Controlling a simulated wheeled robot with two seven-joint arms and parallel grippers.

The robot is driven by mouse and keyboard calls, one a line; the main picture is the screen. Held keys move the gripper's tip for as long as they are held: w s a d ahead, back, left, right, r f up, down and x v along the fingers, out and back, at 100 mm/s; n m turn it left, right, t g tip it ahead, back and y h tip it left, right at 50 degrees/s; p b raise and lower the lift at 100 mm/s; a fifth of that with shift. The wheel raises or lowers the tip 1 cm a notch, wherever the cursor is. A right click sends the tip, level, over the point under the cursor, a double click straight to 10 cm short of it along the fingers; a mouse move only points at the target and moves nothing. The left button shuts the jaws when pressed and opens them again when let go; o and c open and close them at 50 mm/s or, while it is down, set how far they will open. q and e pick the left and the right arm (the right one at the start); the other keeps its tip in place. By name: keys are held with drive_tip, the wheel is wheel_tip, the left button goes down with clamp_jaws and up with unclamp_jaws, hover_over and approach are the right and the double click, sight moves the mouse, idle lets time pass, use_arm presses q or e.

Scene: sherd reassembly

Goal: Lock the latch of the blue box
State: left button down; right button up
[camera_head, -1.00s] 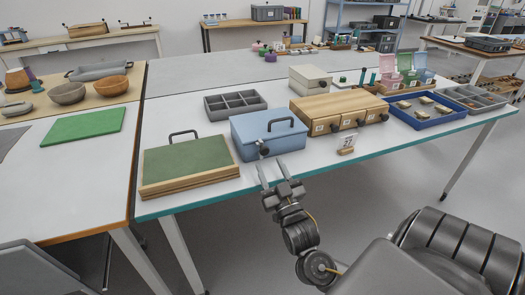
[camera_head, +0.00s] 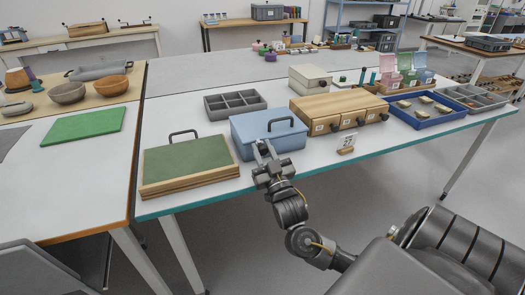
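The blue box (camera_head: 243,145) stands on the white table with its lid down and a dark handle on top. Its front latch, a dark knob in the earlier view, is now mostly hidden behind my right gripper. I cannot tell the latch's position. My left gripper is not in view.
A green-topped wooden case (camera_head: 190,163) stands close left of the box. Wooden drawers (camera_head: 338,112) stand close right, with a small label stand (camera_head: 346,144) in front. A grey divided tray (camera_head: 235,105) lies behind. The table's teal front edge runs below my gripper.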

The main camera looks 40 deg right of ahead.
drive_tip(key=shift+c, duration=1)
drive_tip(key=shift+d+m, duration=0.1)
drive_tip(key=shift+m, duration=0.4)
drive_tip(key=shift+d+m+h+p, duration=0.1)
drive_tip(key=shift+m+h+p, duration=0.25)
drive_tip(key=shift+m+h, duration=0.15)
drive_tip(key=o, duration=0.9)
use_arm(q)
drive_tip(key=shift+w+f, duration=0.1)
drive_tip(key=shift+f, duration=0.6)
use_arm(e)
drive_tip(key=shift+o, duration=0.2)
drive_tip(key=shift+s, duration=0.1)
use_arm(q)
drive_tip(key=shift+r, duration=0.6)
use_arm(e)
drive_tip(key=v, duration=1)
drive_tip(key=shift+s, duration=0.4)
